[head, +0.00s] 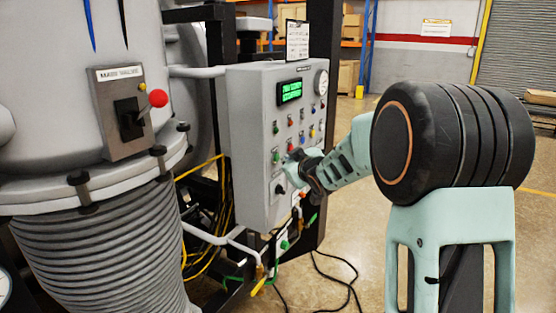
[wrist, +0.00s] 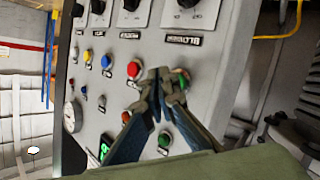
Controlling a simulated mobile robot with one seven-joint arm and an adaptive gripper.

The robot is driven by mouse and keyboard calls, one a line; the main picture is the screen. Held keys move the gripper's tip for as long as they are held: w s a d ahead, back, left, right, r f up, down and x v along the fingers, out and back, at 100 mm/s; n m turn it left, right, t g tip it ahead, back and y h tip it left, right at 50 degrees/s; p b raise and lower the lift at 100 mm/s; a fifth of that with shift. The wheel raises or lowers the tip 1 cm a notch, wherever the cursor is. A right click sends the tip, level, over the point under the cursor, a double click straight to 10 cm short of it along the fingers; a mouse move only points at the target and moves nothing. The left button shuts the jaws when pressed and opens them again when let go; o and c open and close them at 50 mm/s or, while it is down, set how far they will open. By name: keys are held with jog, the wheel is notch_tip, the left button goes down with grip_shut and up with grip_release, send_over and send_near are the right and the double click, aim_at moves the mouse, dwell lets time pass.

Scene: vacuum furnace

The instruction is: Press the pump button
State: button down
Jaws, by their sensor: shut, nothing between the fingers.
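The grey control panel (head: 247,150) carries several small coloured buttons below a lit green display (head: 290,91). Their labels are too small to read, so I cannot tell which is the pump button. My gripper (head: 294,158) is at the panel's front, by the lower buttons. In the wrist view my gripper (wrist: 168,80) has its fingertips together and empty, over the panel face. A green button (wrist: 183,77) is partly hidden right beside the tips; I cannot tell whether they touch it. A red button (wrist: 134,69) and another green button (wrist: 164,141) are near.
Dark rotary switches (wrist: 131,5) sit on the panel beyond the buttons. A furnace vessel with a red-knobbed main valve lever (head: 157,98) stands at left. Cables (head: 207,235) hang below the panel. The floor (head: 350,245) right of the panel is mostly clear.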

jog(key=shift+w+a, duration=0.15)
jog(key=shift+a, duration=0.1)
jog(key=shift+w+a+b, duration=0.25)
jog(key=shift+a+b, duration=0.05)
jog(key=shift+b, duration=0.05)
dwell(0.8)
jog(key=shift+s+d+p, duration=0.3)
jog(key=shift+s+d, duration=0.2)
jog(key=shift+d, duration=0.15)
jog(key=shift+s+d+p, duration=0.5)
jog(key=shift+s+d, duration=0.25)
jog(key=shift+d, duration=0.25)
jog(key=shift+s+d+p, duration=0.5)
jog(key=shift+s+d, duration=0.25)
jog(key=shift+d, duration=0.25)
